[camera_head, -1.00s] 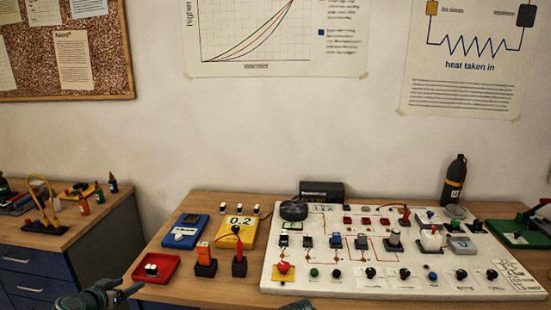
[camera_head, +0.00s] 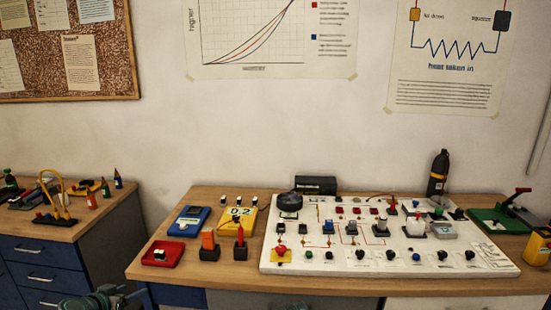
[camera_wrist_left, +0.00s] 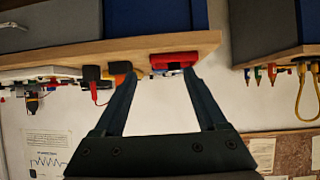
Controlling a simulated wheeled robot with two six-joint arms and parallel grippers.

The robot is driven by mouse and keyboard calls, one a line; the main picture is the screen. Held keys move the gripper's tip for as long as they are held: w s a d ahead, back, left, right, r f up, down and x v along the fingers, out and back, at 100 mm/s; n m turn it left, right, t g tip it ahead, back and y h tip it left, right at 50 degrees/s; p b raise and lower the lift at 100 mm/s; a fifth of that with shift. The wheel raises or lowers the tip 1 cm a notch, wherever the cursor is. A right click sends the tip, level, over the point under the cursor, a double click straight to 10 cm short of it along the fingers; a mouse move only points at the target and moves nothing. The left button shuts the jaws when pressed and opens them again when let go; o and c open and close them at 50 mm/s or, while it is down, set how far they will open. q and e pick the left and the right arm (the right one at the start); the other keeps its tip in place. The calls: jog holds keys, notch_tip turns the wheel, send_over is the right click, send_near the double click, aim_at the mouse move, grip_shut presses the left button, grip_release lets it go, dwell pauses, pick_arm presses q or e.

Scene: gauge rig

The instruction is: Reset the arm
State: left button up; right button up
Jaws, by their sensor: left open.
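My left gripper (camera_head: 108,297) shows at the bottom left of the head view, below and in front of the table edge. In the left wrist view its two fingers (camera_wrist_left: 160,73) are spread apart with nothing between them. That view is upside down, and the red tray (camera_wrist_left: 174,62) on the table edge shows beyond the fingertips. In the head view the red tray (camera_head: 163,262) sits at the table's front left with a small dark and white piece in it. The gripper is apart from the table and tray. My right gripper is not clearly in view.
The wooden table (camera_head: 150,238) bears a white circuit board (camera_head: 340,262) with many small parts, a blue meter (camera_head: 189,220), a yellow meter (camera_head: 240,222) reading 0.2, and a black bottle (camera_head: 438,174). A side cabinet (camera_head: 60,262) stands at left. Free air lies before the table edge.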

pick_arm(q)
jog(key=s+d+f+m+g+h+p, duration=0.1)
jog(key=s+d+f+g, duration=0.2)
jog(key=d, duration=0.9)
jog(key=s+d+f+m+g+h+p, duration=0.1)
jog(key=d+f+m+g, duration=0.2)
jog(key=d, duration=1)
jog(key=s+d+n+g+y+p, duration=0.1)
jog(key=s+d+g+y, duration=0.3)
jog(key=s+d, duration=0.6)
jog(key=s+g+p, duration=0.1)
jog(key=s+g, duration=0.1)
jog(key=s, duration=0.1)
jog(key=shift+d+f+y, duration=0.2)
jog(key=shift+d+y, duration=0.1)
jog(key=shift+y, duration=0.1)
jog(key=shift+a, duration=0.1)
